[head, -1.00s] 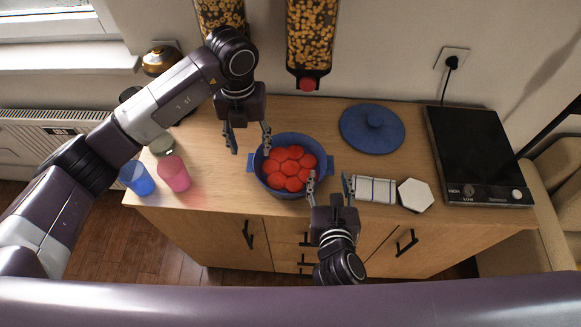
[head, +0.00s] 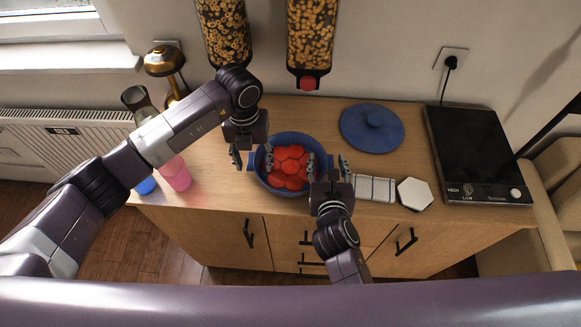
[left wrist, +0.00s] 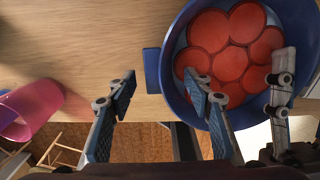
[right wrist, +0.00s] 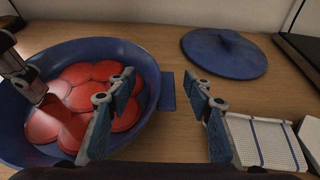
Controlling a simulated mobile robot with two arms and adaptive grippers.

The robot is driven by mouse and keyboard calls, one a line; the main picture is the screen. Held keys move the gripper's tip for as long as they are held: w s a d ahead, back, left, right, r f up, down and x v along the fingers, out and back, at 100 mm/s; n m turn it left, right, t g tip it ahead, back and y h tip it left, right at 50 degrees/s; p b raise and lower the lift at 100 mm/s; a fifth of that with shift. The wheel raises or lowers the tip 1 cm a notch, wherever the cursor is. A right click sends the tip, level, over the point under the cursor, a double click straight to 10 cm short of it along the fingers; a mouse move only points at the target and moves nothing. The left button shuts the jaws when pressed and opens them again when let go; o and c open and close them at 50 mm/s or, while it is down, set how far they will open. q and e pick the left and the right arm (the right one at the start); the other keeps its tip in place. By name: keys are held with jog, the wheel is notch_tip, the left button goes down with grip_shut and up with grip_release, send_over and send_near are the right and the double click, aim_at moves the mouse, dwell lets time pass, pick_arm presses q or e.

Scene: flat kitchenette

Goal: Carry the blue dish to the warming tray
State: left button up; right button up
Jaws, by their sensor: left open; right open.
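The blue dish (head: 290,193), filled with several red round slices, sits on the wooden cabinet top. My left gripper (head: 252,160) is open at its left handle; the left wrist view shows that handle (left wrist: 152,70) in line with the gap between the fingers, one finger over the bowl. My right gripper (head: 328,164) is open at the right side; the right wrist view shows the right handle (right wrist: 167,92) ahead between the parted fingers. Neither gripper holds anything. The warming tray (head: 470,150), a flat black panel with a knob, lies at the right end.
A blue lid (head: 372,130) lies behind and right of the dish. A checkered cloth (head: 374,188) and a white hexagonal piece (head: 415,194) lie between dish and tray. A pink cup (head: 176,175) stands left. Cereal dispensers (head: 312,40) hang above the back edge.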

pick_arm(q)
jog(key=shift+f, duration=0.1)
grip_shut()
pick_arm(e)
grip_shut()
